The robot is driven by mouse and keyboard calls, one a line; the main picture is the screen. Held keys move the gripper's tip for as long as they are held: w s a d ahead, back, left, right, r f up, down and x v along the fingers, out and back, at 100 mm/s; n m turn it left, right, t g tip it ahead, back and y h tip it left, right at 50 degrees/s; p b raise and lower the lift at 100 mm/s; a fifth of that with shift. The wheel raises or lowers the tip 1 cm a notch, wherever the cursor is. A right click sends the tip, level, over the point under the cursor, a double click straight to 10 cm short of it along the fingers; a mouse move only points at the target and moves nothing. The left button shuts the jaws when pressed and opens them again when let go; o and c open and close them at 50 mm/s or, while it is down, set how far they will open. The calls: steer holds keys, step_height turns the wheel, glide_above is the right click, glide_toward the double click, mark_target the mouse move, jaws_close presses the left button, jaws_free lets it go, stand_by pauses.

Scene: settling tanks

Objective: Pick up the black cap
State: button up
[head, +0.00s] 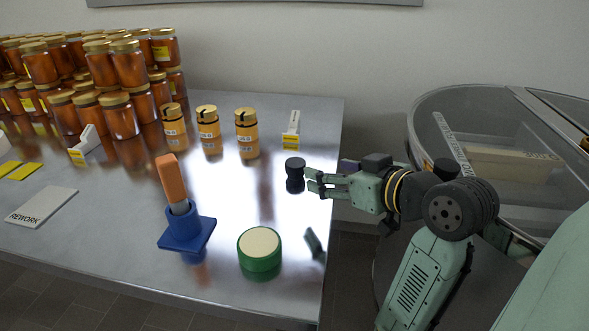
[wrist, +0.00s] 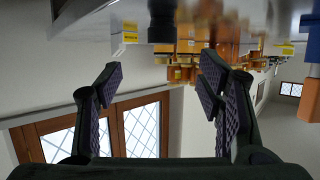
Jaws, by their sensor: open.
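The black cap (head: 294,164) stands on the shiny steel table near its right edge, with a dark shape below it that looks like its reflection. In the wrist view, which is upside down, the black cap (wrist: 163,33) is at the top centre. My gripper (head: 314,181) is just right of the cap, fingers pointing left toward it. In the wrist view my gripper (wrist: 160,78) has its two fingers spread wide with nothing between them. The cap lies beyond the fingertips. Whether a fingertip touches it I cannot tell.
The steel table (head: 120,225) holds a white-and-yellow label stand (head: 291,131) behind the cap, orange canisters (head: 247,134), a green round tub (head: 260,262), a blue holder (head: 187,232) with an orange-handled tool, and stacked amber jars (head: 121,118). A round tank (head: 425,105) stands at right.

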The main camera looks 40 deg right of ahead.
mark_target(299, 165)
steer(key=x, duration=0.4)
steer(key=shift+w+a+p, duration=0.1)
steer(key=shift+w+p, duration=0.15)
steer(key=shift+p, duration=0.1)
steer(key=shift+a+p+x, duration=0.1)
steer(key=shift+p+x, duration=0.25)
steer(key=shift+x, duration=1.1)
steer(key=shift+a+p+x, duration=0.15)
steer(key=shift+p+x, duration=0.2)
steer(key=shift+x, duration=1.15)
steer(key=shift+d+f, duration=0.15)
steer(key=shift+c, duration=0.5)
steer(key=c, duration=1.1)
